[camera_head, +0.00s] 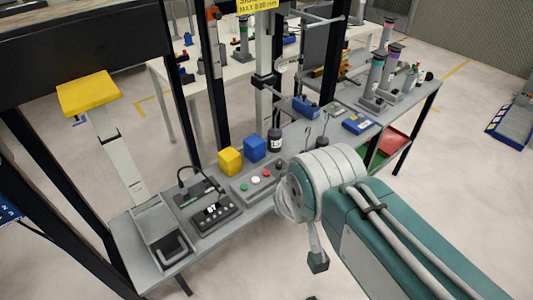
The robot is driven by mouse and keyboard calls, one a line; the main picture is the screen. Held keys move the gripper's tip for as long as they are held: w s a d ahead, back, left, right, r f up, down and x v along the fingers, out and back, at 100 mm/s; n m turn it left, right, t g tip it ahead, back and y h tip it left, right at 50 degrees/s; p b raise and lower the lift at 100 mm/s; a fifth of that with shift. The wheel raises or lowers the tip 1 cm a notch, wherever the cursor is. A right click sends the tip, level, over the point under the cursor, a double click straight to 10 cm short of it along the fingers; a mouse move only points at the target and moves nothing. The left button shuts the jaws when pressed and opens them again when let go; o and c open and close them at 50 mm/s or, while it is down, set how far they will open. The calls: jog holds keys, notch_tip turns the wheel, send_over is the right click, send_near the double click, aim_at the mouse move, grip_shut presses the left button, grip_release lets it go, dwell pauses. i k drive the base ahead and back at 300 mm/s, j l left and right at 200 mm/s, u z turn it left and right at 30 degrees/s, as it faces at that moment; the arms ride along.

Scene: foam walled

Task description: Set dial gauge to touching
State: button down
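A tall light column (264,95) stands at the back of the grey workbench, with a dark clamp on it. A small pale round part beside the column (282,66) may be the dial gauge, but it is too small to read. I cannot tell whether its tip touches anything. My teal and grey arm fills the lower right, and its rounded wrist covers part of the bench. Below the wrist hangs a thin grey piece with a dark block (317,262), perhaps part of my gripper. The fingers are otherwise hidden, and nothing held is visible.
A button panel (243,190), a keypad with display (217,220), yellow block (230,161), blue block (255,147) and dark bottle (274,140) stand on the bench. Several grey posts (375,80) stand at the back right. Black frame uprights rise at left.

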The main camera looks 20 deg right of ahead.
aim_at(300, 103)
jog(key=i+l+z, duration=0.15)
jog(key=i+l, duration=0.7)
